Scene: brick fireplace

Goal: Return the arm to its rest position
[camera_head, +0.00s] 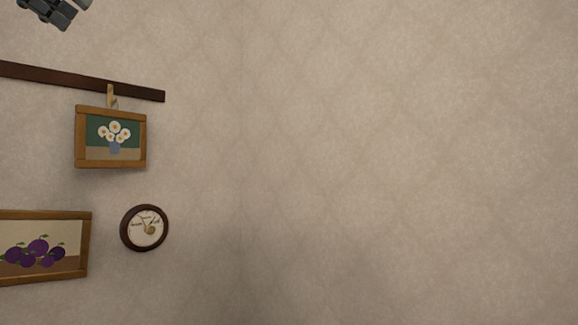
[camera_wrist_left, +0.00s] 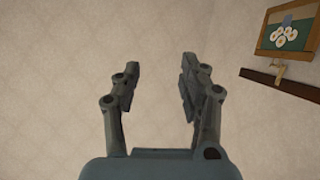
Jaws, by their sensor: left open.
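My left gripper (camera_head: 58,12) shows at the top left edge of the head view, with only its fingers in the picture. In the left wrist view my left gripper (camera_wrist_left: 160,82) has its two fingers apart, with nothing between them but the patterned wall behind. It is apart from the picture rail and the hanging picture. My right gripper is in neither view.
A dark wooden rail (camera_head: 60,78) runs along the wall at left. A framed flower picture (camera_head: 111,157) hangs from it by a hook (camera_head: 112,96). A round dial (camera_head: 144,228) and a framed plum picture (camera_head: 45,238) are below. The wall at right is bare.

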